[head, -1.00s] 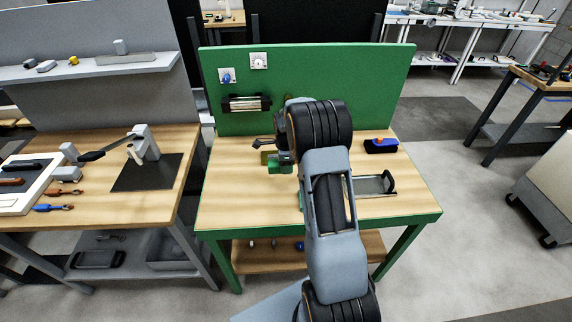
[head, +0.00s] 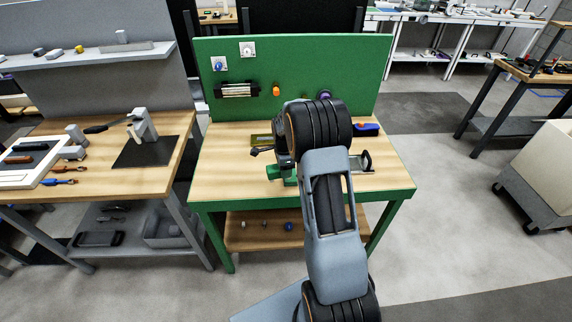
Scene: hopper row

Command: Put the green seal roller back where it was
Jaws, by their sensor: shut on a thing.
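The green seal roller (head: 274,173) shows as a small green piece just below and left of my dark wrist. My gripper (head: 287,168) is shut on it and holds it over the green-framed bench (head: 225,172). The wrist hides most of the gripper's fingers and part of the roller. The bench's green back panel (head: 340,62) carries a dark holder with pale rollers (head: 237,90), an orange knob (head: 277,91) and a purple round part (head: 324,95). My arm covers part of the panel and bench top.
Small parts lie on the lower shelf (head: 262,236). A grey bench (head: 95,190) stands at left. The bench's left front is clear.

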